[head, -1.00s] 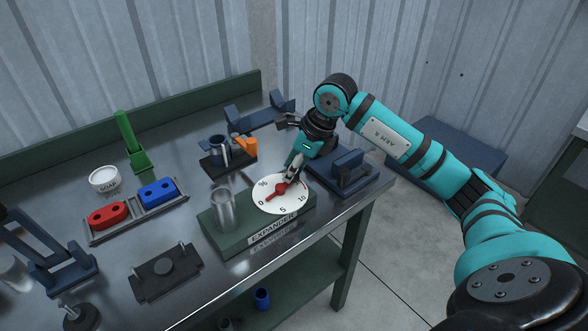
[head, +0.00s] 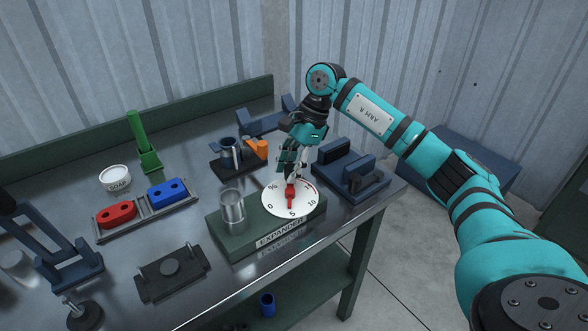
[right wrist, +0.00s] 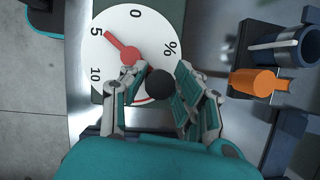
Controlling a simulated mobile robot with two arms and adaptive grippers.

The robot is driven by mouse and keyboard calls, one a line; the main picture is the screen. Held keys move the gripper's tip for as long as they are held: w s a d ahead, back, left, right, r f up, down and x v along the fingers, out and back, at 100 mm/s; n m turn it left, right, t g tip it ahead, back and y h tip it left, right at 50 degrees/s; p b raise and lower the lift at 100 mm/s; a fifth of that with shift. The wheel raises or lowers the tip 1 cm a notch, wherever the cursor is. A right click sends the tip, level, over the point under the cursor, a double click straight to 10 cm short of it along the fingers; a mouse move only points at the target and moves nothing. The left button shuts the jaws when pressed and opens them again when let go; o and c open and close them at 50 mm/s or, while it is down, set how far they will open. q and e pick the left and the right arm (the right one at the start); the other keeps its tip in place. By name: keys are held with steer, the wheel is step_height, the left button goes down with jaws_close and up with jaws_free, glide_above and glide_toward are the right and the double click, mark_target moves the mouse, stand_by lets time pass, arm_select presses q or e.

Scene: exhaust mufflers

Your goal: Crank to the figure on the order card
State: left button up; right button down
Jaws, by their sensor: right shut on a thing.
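The expander (head: 240,238) is a green block on the bench with a steel cylinder (head: 232,213) and a white round dial (head: 272,199) marked 0, 5, 10 and %. Its red pointer (head: 290,197) points close to the 5. In the right wrist view the pointer (right wrist: 118,47) also lies close to the 5, slightly to the 0 side. My right gripper (head: 290,170) is over the dial's back edge. In the right wrist view its fingers are shut on a round black knob (right wrist: 160,83). No order card can be made out. My left gripper is out of view.
A dark blue fixture (head: 350,170) stands right of the dial. A stand with a grey mug (head: 230,153) and an orange part (head: 256,149) is behind. A tray with red (head: 116,214) and blue (head: 168,193) blocks lies left.

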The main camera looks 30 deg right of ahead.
steer(key=shift+w+a+n, duration=0.15)
steer(key=shift+n, duration=0.35)
steer(key=shift+r, duration=0.1)
steer(key=c, duration=1)
jaws_free()
steer(key=v, duration=1.1)
steer(key=shift+w+r, duration=0.25)
steer(key=shift+r, duration=0.15)
